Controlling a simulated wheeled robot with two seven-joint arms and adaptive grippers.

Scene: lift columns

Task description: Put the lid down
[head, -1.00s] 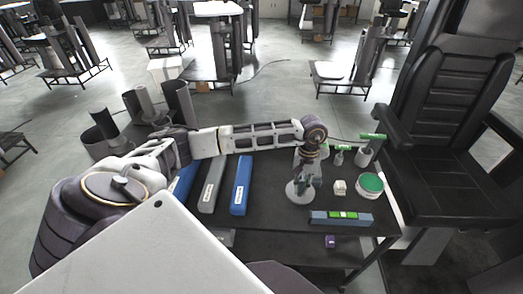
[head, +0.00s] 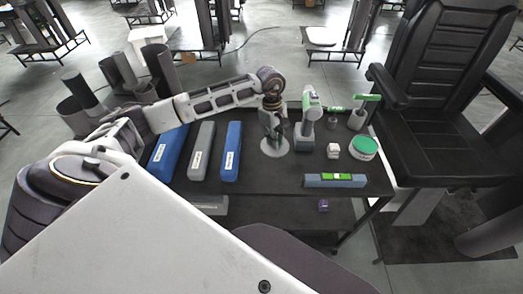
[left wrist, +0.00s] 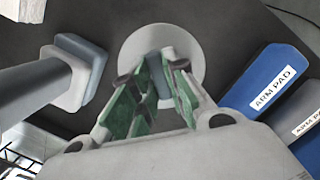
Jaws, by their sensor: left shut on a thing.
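The lid, a pale grey round disc (head: 287,148) with a grey grip on top, is at the middle of the dark table. It also shows in the left wrist view (left wrist: 190,45). My left gripper (head: 272,134) points down over the lid's centre. In the left wrist view its green-padded fingers (left wrist: 160,85) are shut on the grey grip. The lid looks level and at or close to the table top; I cannot tell whether it touches. My right gripper is not in view.
A green and grey drill-like tool (head: 308,118) stands close right of the lid. A green-topped jar (head: 363,147), a white block (head: 333,151) and a level (head: 335,181) lie further right. Blue (head: 231,150) and grey (head: 201,150) arm pads lie left. A black chair (head: 440,110) stands right.

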